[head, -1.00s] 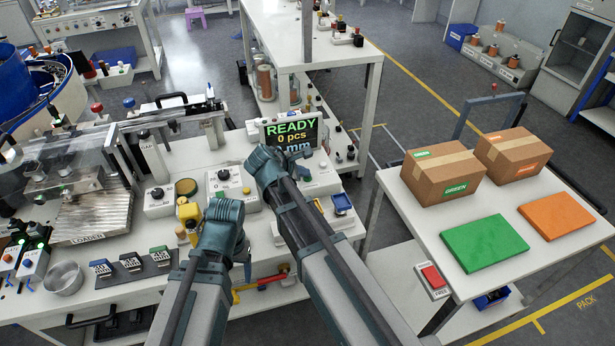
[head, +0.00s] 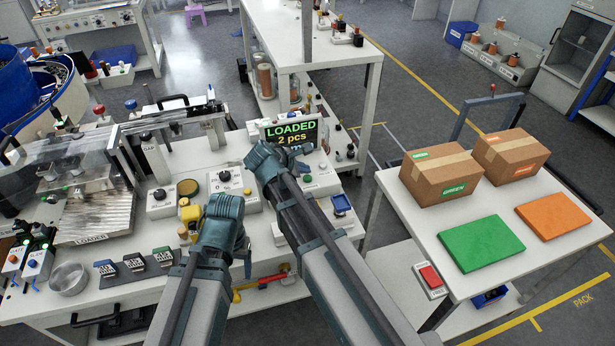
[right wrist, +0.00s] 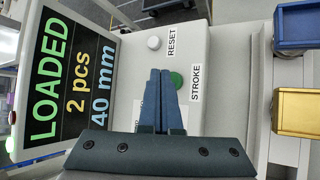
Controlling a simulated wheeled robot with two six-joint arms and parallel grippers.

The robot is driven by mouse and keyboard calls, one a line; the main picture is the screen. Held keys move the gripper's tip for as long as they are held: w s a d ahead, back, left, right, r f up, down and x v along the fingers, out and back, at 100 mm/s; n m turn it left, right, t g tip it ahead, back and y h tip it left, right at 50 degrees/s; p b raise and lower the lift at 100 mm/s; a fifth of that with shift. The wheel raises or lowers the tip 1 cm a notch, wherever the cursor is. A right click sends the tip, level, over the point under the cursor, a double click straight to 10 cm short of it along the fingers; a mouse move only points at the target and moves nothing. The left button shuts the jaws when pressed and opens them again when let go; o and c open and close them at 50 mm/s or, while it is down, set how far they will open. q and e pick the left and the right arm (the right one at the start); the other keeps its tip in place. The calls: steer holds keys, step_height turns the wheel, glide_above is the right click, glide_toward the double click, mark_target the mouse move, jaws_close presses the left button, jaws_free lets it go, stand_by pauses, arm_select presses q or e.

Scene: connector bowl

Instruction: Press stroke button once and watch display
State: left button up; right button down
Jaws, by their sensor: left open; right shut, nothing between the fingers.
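The display (head: 290,133) reads LOADED, 2 pcs in the head view, its lower part hidden by my right gripper. The right wrist view shows the whole display (right wrist: 75,72), with 40 mm as well. The green STROKE button (right wrist: 178,80) is partly behind the fingers of my right gripper (right wrist: 160,73). Those fingers are shut and empty; I cannot tell whether they touch the button. The green button (head: 307,179) also shows below the display in the head view. My left gripper (head: 226,206) is over the bench at left, its fingers hidden.
A white RESET button (right wrist: 153,43) sits near STROKE. The loader (head: 95,215) and a metal bowl (head: 68,280) stand at left. Cartons (head: 440,178) and green and orange pads stand on the right table. A yellow bin (right wrist: 297,112) lies right of the panel.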

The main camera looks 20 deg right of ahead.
mark_target(304, 179)
steer(key=shift+r+p, duration=2.4)
steer(key=shift+r, duration=0.1)
arm_select(q)
step_height(304, 179, up, 5)
arm_select(e)
steer(key=shift+f, duration=0.1)
